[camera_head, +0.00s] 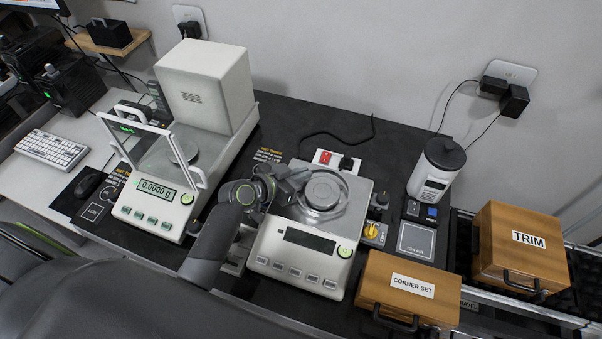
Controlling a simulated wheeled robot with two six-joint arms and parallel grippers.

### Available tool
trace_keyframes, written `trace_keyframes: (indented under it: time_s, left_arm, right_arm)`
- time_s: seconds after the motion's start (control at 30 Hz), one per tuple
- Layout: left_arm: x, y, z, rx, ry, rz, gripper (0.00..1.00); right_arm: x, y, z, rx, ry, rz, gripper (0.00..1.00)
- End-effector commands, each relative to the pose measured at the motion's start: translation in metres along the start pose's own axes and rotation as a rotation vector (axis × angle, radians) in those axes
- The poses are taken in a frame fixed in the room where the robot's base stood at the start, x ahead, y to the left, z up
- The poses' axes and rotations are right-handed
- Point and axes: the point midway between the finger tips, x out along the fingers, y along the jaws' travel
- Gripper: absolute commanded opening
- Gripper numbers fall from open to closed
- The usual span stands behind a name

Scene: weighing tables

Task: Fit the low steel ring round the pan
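The middle balance (307,247) has a dark, blank display and a round steel pan (322,191) on its top plate. A thin, shiny low steel ring (346,203) shows around the pan's right and front side. I cannot tell whether it is seated or slightly raised and tilted. My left gripper (293,184) is at the left edge of the pan and ring, its arm coming in from the lower left. Its fingers are small and dark here, so I cannot tell whether they grip the ring. My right gripper is not in view.
A draft-shield balance (155,192) reading 0.0000 g stands left. A white cylindrical device (436,168) stands behind right. Wooden boxes marked CORNER SET (407,289) and TRIM (522,247) stand right.

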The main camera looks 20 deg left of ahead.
Motion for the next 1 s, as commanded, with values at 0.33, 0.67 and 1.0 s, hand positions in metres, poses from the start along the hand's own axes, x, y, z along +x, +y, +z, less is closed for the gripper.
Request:
trace_keyframes:
  time_s: [0.33,0.67,1.0]
  left_arm:
    - [0.002,0.000,0.003,0.000,0.000,0.000,0.29]
    - [0.001,0.000,0.004,-0.002,-0.002,0.002,0.29]
    - [-0.036,-0.001,0.006,0.002,-0.001,-0.001,0.29]
  right_arm:
    - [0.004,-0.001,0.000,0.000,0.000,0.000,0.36]
    - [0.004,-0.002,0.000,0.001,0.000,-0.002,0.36]
    - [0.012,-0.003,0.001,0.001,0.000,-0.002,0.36]
